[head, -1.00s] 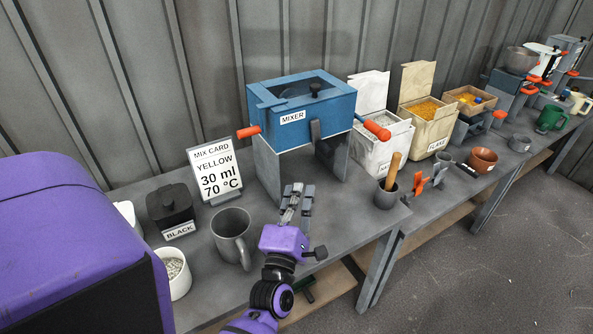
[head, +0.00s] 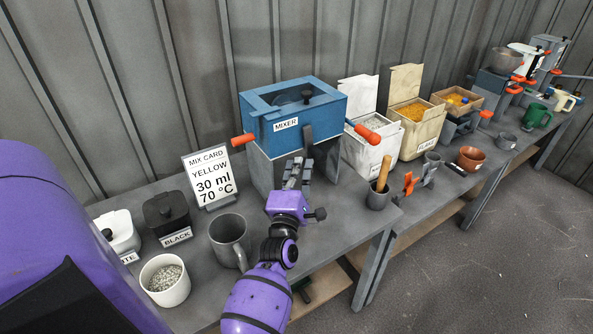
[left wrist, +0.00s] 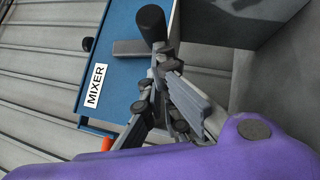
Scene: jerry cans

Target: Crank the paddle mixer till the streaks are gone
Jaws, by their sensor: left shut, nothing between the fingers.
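The blue mixer box (head: 325,112) stands on grey legs on the bench, with orange handles at its left and right ends. A grey crank arm (head: 308,134) hangs down its front. In the left wrist view the crank's black grip (left wrist: 151,22) sticks out from the arm's lower end. My left gripper (head: 299,166) is shut and empty in front of the mixer, with its fingertips close to the grip. I cannot tell whether they touch. The mixer's contents and any streaks cannot be made out. My right gripper is not in view.
A mix card (head: 211,177) reads yellow, 30 ml, 70 °C. A grey mug (head: 228,240), a white cup of granules (head: 164,281) and a black-labelled pot (head: 167,213) stand left of my arm. A mortar with a wooden pestle (head: 381,177) stands right. Bins line the back.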

